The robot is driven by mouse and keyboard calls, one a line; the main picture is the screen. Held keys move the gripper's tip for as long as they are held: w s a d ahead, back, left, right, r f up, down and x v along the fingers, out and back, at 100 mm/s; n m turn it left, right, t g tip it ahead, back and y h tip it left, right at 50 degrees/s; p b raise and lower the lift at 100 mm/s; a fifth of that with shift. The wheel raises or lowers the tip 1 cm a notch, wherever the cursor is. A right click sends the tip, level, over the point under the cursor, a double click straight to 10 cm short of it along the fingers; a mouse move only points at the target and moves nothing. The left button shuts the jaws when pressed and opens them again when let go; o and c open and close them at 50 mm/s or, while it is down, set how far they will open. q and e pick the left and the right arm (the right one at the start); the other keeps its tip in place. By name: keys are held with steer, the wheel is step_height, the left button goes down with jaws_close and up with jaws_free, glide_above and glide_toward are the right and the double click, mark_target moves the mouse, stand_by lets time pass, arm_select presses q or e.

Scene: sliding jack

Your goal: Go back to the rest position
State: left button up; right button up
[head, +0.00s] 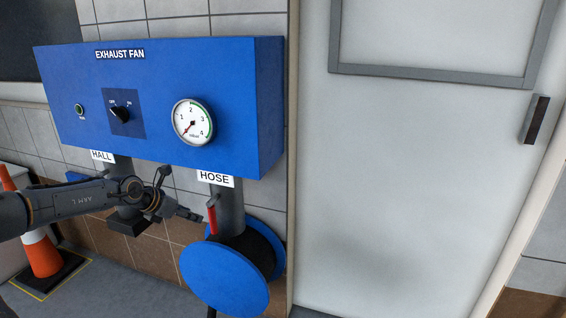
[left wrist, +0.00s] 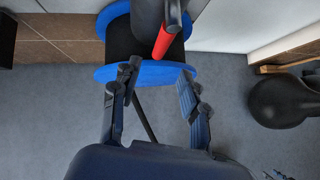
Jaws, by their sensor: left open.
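My left gripper (head: 181,192) is open and empty in the head view, in front of the wall below the blue exhaust fan box (head: 235,90). Its fingers point right, toward the red lever (head: 212,214) on the grey pipe under the HOSE label (head: 215,179). In the left wrist view, the spread fingers of the left gripper (left wrist: 160,76) show with grey floor between them. The red lever (left wrist: 167,37) is beyond the fingertips there, seemingly apart from them. My right gripper does not show.
A blue hose reel (head: 225,278) stands below the red lever. The box carries a dial gauge (head: 192,122) and a black knob (head: 120,114). An orange-and-white cone (head: 41,254) stands at left. A pale door (head: 400,170) fills the right side.

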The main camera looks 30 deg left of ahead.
arm_select(q)
steer(key=shift+f, duration=0.1)
